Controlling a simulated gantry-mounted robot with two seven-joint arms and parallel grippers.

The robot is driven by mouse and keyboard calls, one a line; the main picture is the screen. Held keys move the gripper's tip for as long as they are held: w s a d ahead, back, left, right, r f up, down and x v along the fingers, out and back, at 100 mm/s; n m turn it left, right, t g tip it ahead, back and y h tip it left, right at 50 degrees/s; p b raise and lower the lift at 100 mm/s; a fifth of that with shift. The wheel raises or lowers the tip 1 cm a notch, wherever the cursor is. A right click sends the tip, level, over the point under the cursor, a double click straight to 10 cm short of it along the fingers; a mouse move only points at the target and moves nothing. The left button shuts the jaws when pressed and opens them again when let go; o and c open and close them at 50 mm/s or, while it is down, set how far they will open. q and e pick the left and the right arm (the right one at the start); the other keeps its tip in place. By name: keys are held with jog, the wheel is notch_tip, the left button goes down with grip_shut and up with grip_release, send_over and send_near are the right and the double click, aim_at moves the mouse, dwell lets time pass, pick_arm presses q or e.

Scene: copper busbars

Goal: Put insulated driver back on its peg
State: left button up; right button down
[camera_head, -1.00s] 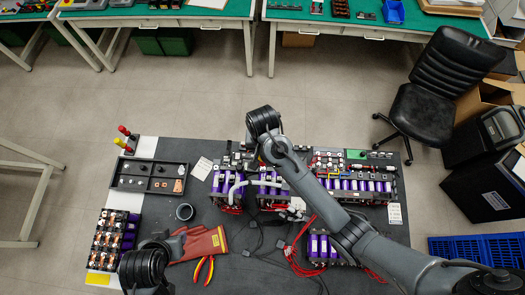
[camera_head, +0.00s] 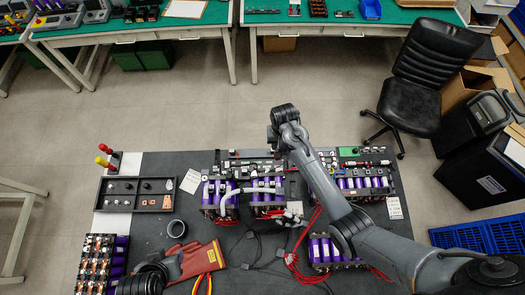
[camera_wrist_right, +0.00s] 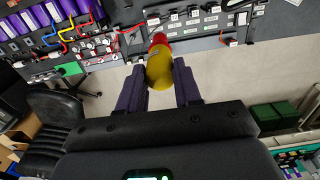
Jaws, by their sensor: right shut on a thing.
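The insulated driver (camera_wrist_right: 159,70) shows in the right wrist view as a thick yellow handle with a red end. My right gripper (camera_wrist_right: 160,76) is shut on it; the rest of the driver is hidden. In the head view the right wrist is past the far edge of the bench, and its jaws and the driver are hidden beneath the arm. A peg stand (camera_head: 113,160) with red and yellow handles is at the bench's far left corner, well left of my right wrist. My left arm is at the bottom left; its jaws are not clear.
Purple battery modules (camera_head: 240,198) and loose red wires fill the middle and right. A black chair (camera_head: 425,90) stands behind.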

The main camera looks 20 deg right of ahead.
jog(key=d+f+b, duration=0.4)
jog(key=d+f, duration=0.1)
jog(key=f, duration=0.3)
jog(key=d+f+b, duration=0.4)
jog(key=d+f, duration=0.1)
jog(key=f, duration=0.3)
jog(key=shift+f, duration=0.25)
jog(key=shift+s+d, duration=0.1)
jog(key=shift+f+b, duration=0.7)
jog(key=shift+f, duration=0.45)
